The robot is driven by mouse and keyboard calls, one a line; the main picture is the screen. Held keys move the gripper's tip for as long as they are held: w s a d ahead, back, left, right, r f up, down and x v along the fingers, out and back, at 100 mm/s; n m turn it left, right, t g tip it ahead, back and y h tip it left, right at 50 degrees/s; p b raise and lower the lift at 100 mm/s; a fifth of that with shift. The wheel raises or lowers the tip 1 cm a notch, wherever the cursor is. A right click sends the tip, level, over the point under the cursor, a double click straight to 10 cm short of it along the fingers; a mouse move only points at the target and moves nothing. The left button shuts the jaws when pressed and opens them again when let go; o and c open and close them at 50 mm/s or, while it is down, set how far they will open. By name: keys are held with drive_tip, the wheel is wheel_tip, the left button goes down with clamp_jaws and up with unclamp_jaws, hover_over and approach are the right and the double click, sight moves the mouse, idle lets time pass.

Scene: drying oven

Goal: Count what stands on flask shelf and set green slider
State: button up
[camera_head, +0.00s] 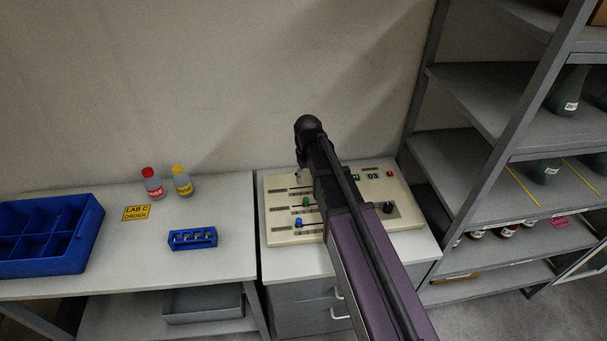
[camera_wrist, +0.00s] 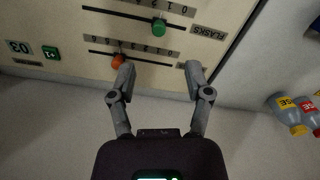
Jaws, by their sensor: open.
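The control panel (camera_head: 275,237) lies on the cabinet in the head view. Its green slider knob (camera_head: 306,201) sits on one slot, and shows in the wrist view (camera_wrist: 159,27) beside a label reading FLASKS. An orange knob (camera_wrist: 118,61) sits on the neighbouring slot, close to one fingertip. My gripper (camera_wrist: 160,72) is open and empty, its fingers over that slot and apart from the green knob. In the head view the arm hides part of the panel. Dark green flasks (camera_head: 568,92) stand on a right rack shelf; another flask (camera_head: 547,170) stands one level lower. The frame edge cuts off the shelves.
A blue knob (camera_head: 298,222) and a black dial (camera_head: 389,208) are on the panel. Left, the table holds a blue bin (camera_head: 84,262), a small blue rack (camera_head: 193,239), and red-capped (camera_head: 153,184) and yellow-capped (camera_head: 182,181) bottles. Brown bottles (camera_head: 507,230) stand low on the rack.

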drive_tip(key=s+d+f+m+b, duration=0.1)
drive_tip(key=s+d+f+b, duration=0.2)
drive_tip(key=s, duration=0.1)
drive_tip(key=s+d+f+m+b, duration=0.1)
drive_tip(key=s+d+f+b, duration=0.3)
drive_tip(key=s, duration=0.1)
drive_tip(key=s+d+f+m+b, duration=0.1)
drive_tip(key=s+d+f+b, duration=0.2)
drive_tip(key=s+f+b, duration=0.1)
drive_tip(key=shift+s+d+f+m, duration=0.25)
drive_tip(key=shift+s+m, duration=0.15)
drive_tip(key=shift+s, duration=0.15)
drive_tip(key=shift+s+d+f+b, duration=0.45)
drive_tip(key=shift+s+f+b, duration=0.1)
drive_tip(key=shift+s, duration=0.2)
drive_tip(key=shift+w+a+r+m+p, duration=0.15)
drive_tip(key=shift+w+r+m+p, duration=0.25)
drive_tip(key=w+a+r+m+p, duration=0.55)
drive_tip(key=w+r+p, duration=0.25)
drive_tip(key=w, duration=0.2)
wheel_tip(320, 180, up, 5)
drive_tip(key=m+p, duration=0.4)
drive_tip(key=p, duration=0.1)
hover_over(306, 199)
drive_tip(key=shift+f, duration=0.1)
drive_tip(key=shift+f+b, duration=0.2)
drive_tip(key=shift+b, duration=0.15)
wheel_tip(306, 199, down, 13)
drive_tip(key=b, duration=1.3)
drive_tip(key=shift+f, duration=0.2)
